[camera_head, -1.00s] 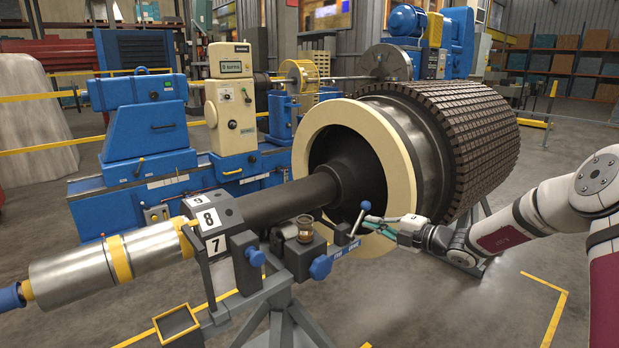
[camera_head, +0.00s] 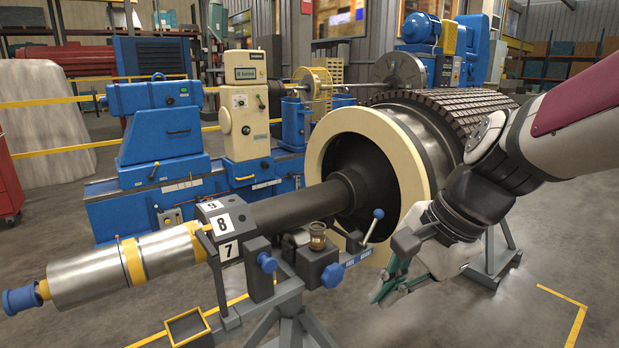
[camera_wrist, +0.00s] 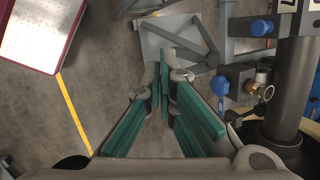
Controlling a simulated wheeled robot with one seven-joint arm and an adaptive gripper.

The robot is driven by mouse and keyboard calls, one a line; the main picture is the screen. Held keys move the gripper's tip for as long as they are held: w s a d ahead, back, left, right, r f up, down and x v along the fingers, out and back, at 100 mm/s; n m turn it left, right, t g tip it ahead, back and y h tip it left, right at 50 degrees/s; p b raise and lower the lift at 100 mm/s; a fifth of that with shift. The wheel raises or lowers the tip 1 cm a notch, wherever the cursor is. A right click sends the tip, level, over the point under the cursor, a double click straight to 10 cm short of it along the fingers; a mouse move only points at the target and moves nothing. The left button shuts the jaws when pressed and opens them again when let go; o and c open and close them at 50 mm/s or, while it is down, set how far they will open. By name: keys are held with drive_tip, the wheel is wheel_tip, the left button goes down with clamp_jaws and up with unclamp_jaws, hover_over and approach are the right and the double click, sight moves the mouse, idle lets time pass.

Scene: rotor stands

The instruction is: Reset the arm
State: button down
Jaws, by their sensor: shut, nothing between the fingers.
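My gripper (camera_head: 388,291) is in front of the rotor's cream ring, to the right of the stand's blue-knobbed lever. It points down and to the left. In the wrist view my gripper (camera_wrist: 165,62) has its green-padded fingers closed together at the tips, with nothing between them. My arm comes in from the right edge of the head view and covers part of the rotor.
The rotor's dark shaft (camera_head: 292,209) rests on a stand with number blocks (camera_head: 222,224). The lever with a blue knob (camera_head: 378,213) rises close to my gripper. The cream ring (camera_head: 413,189) is behind it. Open floor (camera_head: 480,325) lies at the lower right.

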drive_tip(key=s+d+n+t+h, duration=0.1)
drive_tip(key=s+d+n+h, duration=0.1)
drive_tip(key=s+d+n, duration=0.2)
drive_tip(key=s+d+n+h, duration=0.2)
drive_tip(key=s+d+n, duration=0.2)
drive_tip(key=s+n, duration=0.3)
drive_tip(key=shift+s+r+n+t, duration=0.4)
drive_tip(key=shift+s, duration=0.85)
